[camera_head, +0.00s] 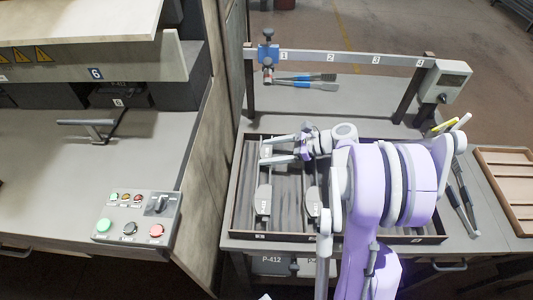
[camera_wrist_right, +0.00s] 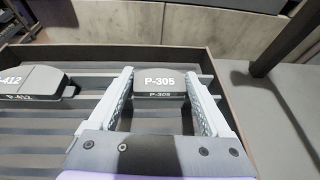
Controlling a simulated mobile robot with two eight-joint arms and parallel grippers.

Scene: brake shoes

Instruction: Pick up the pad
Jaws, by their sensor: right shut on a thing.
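A dark pad marked P-305 (camera_wrist_right: 160,82) sits between the two fingers of my right gripper (camera_wrist_right: 162,92) in the right wrist view. The fingers are shut on its sides. In the head view my right gripper (camera_head: 265,151) reaches left over the back left part of the slatted tray (camera_head: 345,239). Another pad, marked P-412 (camera_wrist_right: 38,78), lies to the left of the held one in the wrist view. In the head view, more dark pads lie at the front left (camera_head: 263,201) and nearer the middle (camera_head: 313,199) of the tray. My arm hides the tray's right part.
A rail (camera_head: 345,59) with numbered places and a blue clamp (camera_head: 268,50) stands behind the tray. Blue-handled tools (camera_head: 305,81) lie behind it. A wooden compartment tray (camera_head: 506,180) is at the right. A button panel (camera_head: 137,217) sits on the left machine.

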